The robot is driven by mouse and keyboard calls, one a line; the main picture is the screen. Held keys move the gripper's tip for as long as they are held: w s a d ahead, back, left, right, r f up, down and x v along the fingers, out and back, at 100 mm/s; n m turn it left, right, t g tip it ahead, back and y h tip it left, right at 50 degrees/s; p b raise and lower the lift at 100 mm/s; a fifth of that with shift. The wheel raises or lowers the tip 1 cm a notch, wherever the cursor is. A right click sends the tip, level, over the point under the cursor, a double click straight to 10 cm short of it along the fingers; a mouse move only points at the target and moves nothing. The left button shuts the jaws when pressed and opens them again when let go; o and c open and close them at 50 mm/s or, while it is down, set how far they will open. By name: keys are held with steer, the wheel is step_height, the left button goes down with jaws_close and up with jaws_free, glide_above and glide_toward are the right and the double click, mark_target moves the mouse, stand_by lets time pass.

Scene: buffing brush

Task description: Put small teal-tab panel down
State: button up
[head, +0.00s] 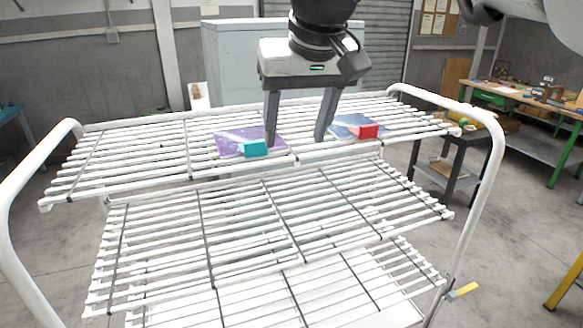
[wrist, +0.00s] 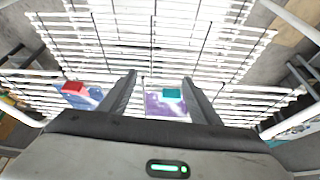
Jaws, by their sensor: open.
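The small teal-tab panel is a purple sheet (head: 232,139) with a teal block (head: 254,149) at its front edge. It lies on the top rack of the white cart, and also shows in the wrist view (wrist: 155,106) between my fingers. A blue panel (head: 345,122) with a red block (head: 368,132) lies to its right on the same rack. My gripper (head: 297,141) is open and empty above the top rack. Its left finger overlaps the purple panel's right part in the head view. I cannot tell whether the fingers touch anything.
The white cart (head: 120,181) has several slatted racks and tall curved side rails (head: 494,150). The left part of the top rack is bare. A grey cabinet (head: 225,70) stands behind, and a workbench (head: 520,98) stands at the right.

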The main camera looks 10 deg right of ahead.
steer(key=s+d+f+m, duration=0.1)
steer(key=s+d+f, duration=0.1)
steer(key=s+f, duration=0.6)
steer(key=s+d+f, duration=0.3)
steer(key=s+f, duration=0.5)
steer(key=shift+t+h, duration=0.3)
steer(key=shift+h, duration=0.1)
steer(key=r+p, duration=0.4)
steer(key=shift+w+r, duration=0.1)
steer(key=shift+w, duration=0.2)
